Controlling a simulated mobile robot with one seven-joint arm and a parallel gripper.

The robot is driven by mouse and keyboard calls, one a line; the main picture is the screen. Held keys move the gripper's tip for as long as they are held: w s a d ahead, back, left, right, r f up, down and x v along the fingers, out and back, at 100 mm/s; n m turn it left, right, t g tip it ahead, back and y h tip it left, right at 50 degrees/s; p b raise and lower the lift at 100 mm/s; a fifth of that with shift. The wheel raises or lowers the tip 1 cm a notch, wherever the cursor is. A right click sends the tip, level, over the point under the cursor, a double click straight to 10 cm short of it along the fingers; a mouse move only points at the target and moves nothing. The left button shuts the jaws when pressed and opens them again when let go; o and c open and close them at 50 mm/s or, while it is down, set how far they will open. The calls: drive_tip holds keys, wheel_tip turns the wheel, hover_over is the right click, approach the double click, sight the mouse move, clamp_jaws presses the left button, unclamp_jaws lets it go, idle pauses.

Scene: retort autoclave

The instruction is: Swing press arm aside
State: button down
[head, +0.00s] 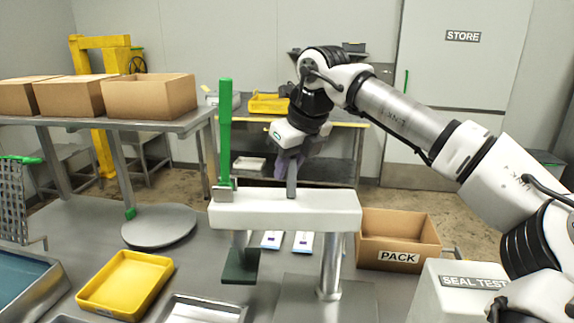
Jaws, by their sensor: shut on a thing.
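The press arm (320,213) is a white horizontal beam on a steel column (331,262), which rises from a grey base plate (350,302). A short grey upright post (292,183) stands on top of the beam. A tall green lever (225,130) rises from its left end, and a dark green pad (240,268) hangs below that end. My gripper (289,168) points down from above and is shut on the top of the grey post. Its fingertips are small and partly blurred in this view.
A cardboard PACK box (400,228) stands right of the column, and a SEAL TEST box (465,285) is nearer. A yellow tray (125,282) and a round grey plate (158,228) lie to the left. Two pale flat packs (303,242) lie behind the beam.

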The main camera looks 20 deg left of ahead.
drive_tip(key=shift+w+d, duration=0.25)
drive_tip(key=shift+d, duration=0.05)
drive_tip(key=c, duration=1.5)
unclamp_jaws()
drive_tip(key=shift+c, duration=0.2)
drive_tip(key=shift+o, duration=1.1)
drive_tip(key=shift+w+d, duration=0.1)
drive_tip(key=shift+d, duration=0.15)
drive_tip(key=shift+a, duration=0.2)
drive_tip(key=shift+r, duration=0.1)
drive_tip(key=shift+s+d+r, duration=0.1)
drive_tip(key=shift+s+r, duration=0.1)
drive_tip(key=shift+r, duration=0.15)
drive_tip(key=b+v, duration=0.1)
drive_tip(key=v, duration=1.2)
